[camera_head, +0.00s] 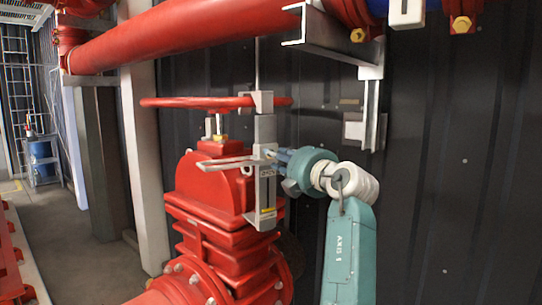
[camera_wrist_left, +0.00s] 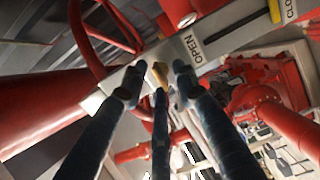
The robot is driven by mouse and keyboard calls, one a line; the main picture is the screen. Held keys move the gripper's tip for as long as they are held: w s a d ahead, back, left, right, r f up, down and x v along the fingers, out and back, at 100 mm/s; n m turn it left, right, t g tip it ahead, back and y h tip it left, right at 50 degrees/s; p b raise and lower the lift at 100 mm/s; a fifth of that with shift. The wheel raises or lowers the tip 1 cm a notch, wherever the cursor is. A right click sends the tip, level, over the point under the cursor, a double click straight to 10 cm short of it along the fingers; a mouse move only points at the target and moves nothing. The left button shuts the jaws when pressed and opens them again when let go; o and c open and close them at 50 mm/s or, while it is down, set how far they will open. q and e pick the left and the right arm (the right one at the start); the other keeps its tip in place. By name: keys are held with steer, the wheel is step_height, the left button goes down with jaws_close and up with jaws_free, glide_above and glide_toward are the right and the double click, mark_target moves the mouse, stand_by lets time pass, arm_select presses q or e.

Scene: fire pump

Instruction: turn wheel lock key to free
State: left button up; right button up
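The grey wheel lock (camera_head: 265,190) hangs upright beside the red handwheel (camera_head: 190,102), with its upper clamp at the rim. In the left wrist view, the lock plate (camera_wrist_left: 215,36) carries the word OPEN and a slot with a yellow marker (camera_wrist_left: 275,11). A small brass-coloured piece, seemingly the key (camera_wrist_left: 160,74), sits between my fingertips. My left gripper (camera_wrist_left: 160,80) is at the lock, its fingers spread around this piece with gaps beside it; contact is unclear. In the head view, this gripper (camera_head: 279,156) meets the lock from the right. My right gripper is not in view.
A red valve body (camera_head: 215,190) stands behind and below the lock. A thick red pipe (camera_head: 185,35) and a metal bracket (camera_head: 335,45) are overhead. A dark ribbed wall (camera_head: 455,150) is behind; open floor (camera_head: 75,245) lies left.

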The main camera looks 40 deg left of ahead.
arm_select(q)
steer(key=shift+d+r, duration=0.1)
steer(key=shift+d, duration=0.1)
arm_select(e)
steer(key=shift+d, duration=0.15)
arm_select(q)
steer(key=shift+c, duration=0.5)
jaws_close()
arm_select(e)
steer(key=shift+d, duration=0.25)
